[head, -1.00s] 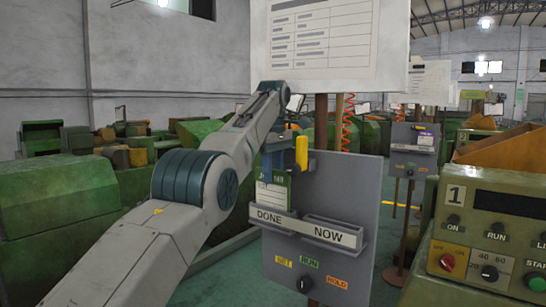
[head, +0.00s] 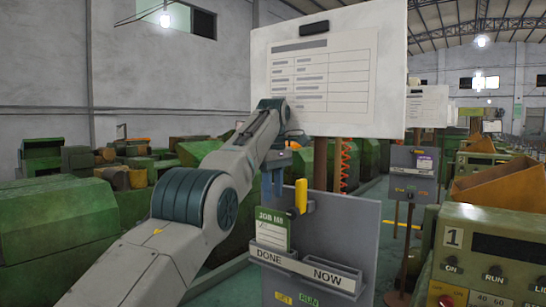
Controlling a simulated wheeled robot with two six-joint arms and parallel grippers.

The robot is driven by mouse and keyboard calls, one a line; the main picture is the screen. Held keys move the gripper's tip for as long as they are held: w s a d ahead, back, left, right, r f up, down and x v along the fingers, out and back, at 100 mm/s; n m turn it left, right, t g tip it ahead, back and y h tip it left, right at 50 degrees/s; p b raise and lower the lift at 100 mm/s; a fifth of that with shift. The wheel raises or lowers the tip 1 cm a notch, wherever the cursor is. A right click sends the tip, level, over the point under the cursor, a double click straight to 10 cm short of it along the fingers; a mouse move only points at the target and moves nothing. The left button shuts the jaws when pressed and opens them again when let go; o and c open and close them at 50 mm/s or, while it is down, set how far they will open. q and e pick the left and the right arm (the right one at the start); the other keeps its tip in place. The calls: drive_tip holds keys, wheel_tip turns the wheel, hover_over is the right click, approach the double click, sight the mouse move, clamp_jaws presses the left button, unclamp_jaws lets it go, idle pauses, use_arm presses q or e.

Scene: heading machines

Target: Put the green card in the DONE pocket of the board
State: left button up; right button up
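The green card (head: 272,229), marked JOB, stands upright in the DONE pocket (head: 270,256) of the grey board (head: 340,237). Its lower part is hidden behind the pocket front. The NOW pocket (head: 327,277) beside it, to the right, shows no card. My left gripper (head: 272,198) has its blue fingers pointing down just above the card's top edge. The fingers look parted, with nothing between them, and clear of the card. My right gripper is not in view.
A yellow stick (head: 301,195) stands at the board's top edge, right of the fingers. A large white sheet board (head: 345,85) rises behind. A green control panel (head: 490,250) stands at the right. Green machines (head: 55,215) fill the left.

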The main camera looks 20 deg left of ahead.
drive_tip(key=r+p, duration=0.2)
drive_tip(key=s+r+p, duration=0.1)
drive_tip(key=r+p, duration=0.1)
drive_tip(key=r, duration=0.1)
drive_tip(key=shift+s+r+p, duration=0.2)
drive_tip(key=shift+p, duration=0.15)
